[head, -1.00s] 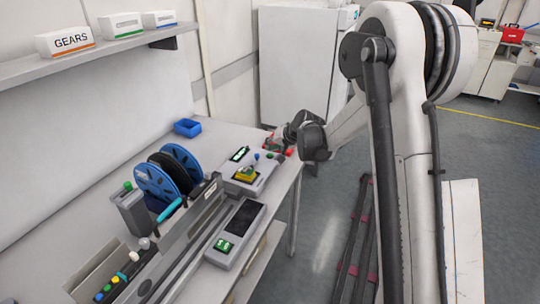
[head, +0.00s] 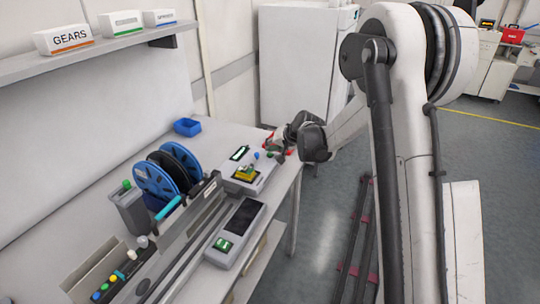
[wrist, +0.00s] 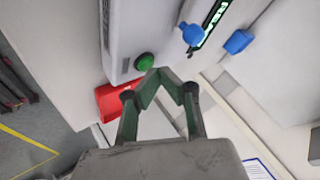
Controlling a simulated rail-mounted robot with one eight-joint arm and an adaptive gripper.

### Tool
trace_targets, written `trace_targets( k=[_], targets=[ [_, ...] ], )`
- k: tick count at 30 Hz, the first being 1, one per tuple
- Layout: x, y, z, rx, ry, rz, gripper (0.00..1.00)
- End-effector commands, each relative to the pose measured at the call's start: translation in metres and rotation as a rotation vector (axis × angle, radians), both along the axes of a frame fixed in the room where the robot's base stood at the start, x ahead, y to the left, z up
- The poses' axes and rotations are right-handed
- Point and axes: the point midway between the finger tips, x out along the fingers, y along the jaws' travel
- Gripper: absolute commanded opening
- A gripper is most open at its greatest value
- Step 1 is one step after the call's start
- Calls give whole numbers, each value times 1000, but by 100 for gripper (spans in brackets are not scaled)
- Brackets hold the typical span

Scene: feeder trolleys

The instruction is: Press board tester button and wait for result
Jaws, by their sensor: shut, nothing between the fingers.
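The board tester (head: 232,185) is a grey box on the bench with a lit display (head: 240,153). A yellow-green board (head: 246,172) sits on its top. In the wrist view, a round green button (wrist: 144,61) stands out from the tester's grey housing (wrist: 125,38). In the head view, my gripper (head: 277,147) is at the tester's far right corner, partly hidden.
A red object (wrist: 112,100) lies beside the tester. A second grey device (head: 235,235) with a dark screen stands nearer. Blue reels (head: 155,180) and a rail are to the left. A blue bin (head: 187,127) is behind.

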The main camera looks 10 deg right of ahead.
Motion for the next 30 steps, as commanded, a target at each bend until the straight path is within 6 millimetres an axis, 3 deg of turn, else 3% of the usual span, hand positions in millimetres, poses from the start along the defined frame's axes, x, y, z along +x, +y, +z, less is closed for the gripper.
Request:
trace_targets(
  k=[30],
  targets=[
    [0,0,-8,0,0,0,0]
  ],
)
